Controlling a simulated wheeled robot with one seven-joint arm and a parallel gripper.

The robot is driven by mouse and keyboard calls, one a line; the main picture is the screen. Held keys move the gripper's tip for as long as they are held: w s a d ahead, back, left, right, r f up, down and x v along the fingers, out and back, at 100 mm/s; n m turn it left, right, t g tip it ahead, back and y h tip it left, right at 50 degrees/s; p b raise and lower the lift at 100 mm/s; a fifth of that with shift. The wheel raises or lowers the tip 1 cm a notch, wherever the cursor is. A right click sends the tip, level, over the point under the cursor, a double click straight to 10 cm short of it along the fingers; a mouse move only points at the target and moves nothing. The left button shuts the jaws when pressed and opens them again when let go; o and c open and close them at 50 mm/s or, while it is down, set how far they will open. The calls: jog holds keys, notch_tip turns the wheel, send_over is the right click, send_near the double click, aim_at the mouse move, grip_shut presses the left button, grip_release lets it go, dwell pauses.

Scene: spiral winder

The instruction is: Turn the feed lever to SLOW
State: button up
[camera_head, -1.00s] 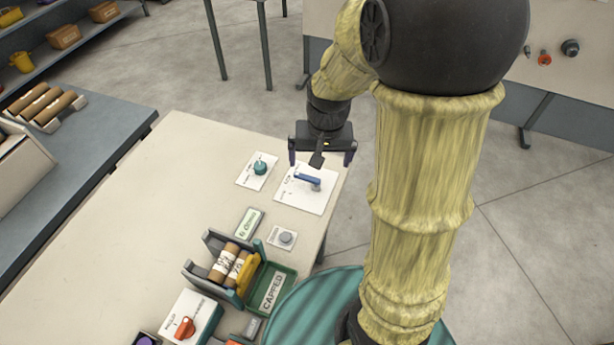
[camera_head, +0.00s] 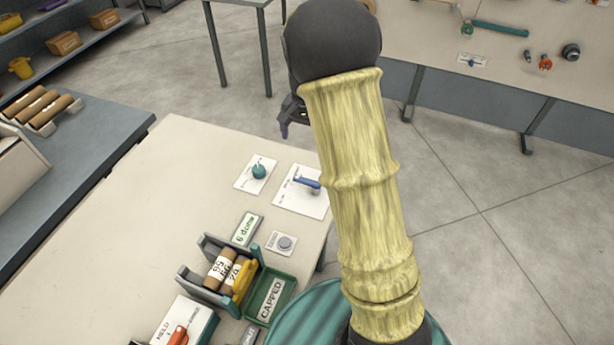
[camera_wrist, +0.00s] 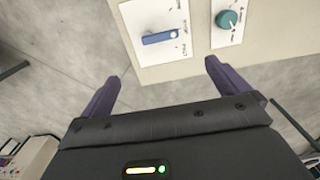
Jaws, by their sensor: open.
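The feed lever (camera_head: 307,182) is a blue bar on a white plate (camera_head: 291,197) near the table's far right corner. In the wrist view the blue lever (camera_wrist: 160,37) lies beyond the fingertips, apart from them. The printing on its plate is too small to read. My gripper (camera_wrist: 163,80) is open and empty, its two purple fingers spread wide. In the head view my arm hides most of the gripper; one finger (camera_head: 285,130) shows past the table's far edge.
A teal knob (camera_head: 259,171) on its own white plate sits left of the lever. A grey button (camera_head: 284,242), a green tray (camera_head: 286,284) marked CAPPED and a rack of brown rolls (camera_head: 222,268) stand nearer. The table's left part (camera_head: 120,215) is bare.

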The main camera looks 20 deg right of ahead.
aim_at(307, 181)
notch_tip(307, 181, down, 17)
jog(key=shift+r+p, duration=0.15)
jog(key=shift+p, duration=0.6)
jog(key=c, duration=1.3)
